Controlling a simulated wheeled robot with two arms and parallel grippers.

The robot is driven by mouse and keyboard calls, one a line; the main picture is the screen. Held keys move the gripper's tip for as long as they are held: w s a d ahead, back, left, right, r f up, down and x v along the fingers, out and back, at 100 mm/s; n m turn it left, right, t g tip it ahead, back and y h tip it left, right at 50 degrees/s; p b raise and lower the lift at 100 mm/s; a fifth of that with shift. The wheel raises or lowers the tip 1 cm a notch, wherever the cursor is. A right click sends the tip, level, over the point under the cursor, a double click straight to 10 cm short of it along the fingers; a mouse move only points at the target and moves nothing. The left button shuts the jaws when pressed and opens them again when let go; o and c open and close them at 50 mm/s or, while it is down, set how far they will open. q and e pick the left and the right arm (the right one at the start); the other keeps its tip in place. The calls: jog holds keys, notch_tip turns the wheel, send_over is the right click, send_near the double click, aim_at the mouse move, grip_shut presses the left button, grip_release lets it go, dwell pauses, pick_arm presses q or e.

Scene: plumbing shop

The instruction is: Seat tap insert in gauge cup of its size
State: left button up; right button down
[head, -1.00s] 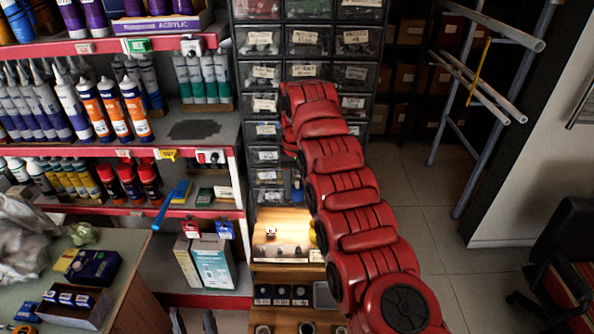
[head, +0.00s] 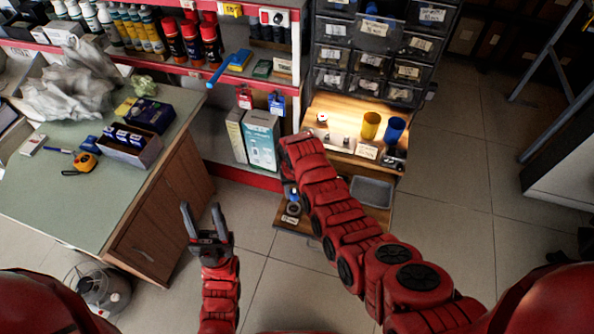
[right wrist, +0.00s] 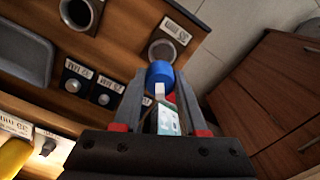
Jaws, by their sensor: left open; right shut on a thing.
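My right gripper (right wrist: 160,85) is shut on a tap insert with a blue round end (right wrist: 159,72) and a pale body (right wrist: 166,118). Its blue end points toward a labelled gauge cup (right wrist: 162,50) and appears just short of it; the exact gap is unclear. My left gripper (head: 202,212) is open and empty, above the floor.
A grey tray (head: 372,190) lies on the board. Yellow (head: 370,126) and blue (head: 394,130) cylinders stand on the lit shelf above. Drawers (head: 370,62) rise behind. A green-topped counter (head: 75,200) is at left; the floor between is clear.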

jog(key=shift+s+a+f, duration=0.15)
jog(key=shift+s+f, duration=0.1)
jog(key=shift+f, duration=0.35)
notch_tip(320, 180, down, 6)
jog(key=b, duration=0.4)
jog(key=shift+r, duration=0.25)
jog(key=shift+r, duration=0.1)
dwell(0.7)
jog(key=shift+r, duration=0.15)
jog(key=shift+r+p, duration=0.45)
jog(key=shift+r, duration=0.1)
jog(key=shift+f+b, duration=0.6)
jog(key=shift+f, duration=0.05)
dwell(1.3)
jog(key=shift+r+p, duration=0.5)
jog(key=shift+r, duration=0.15)
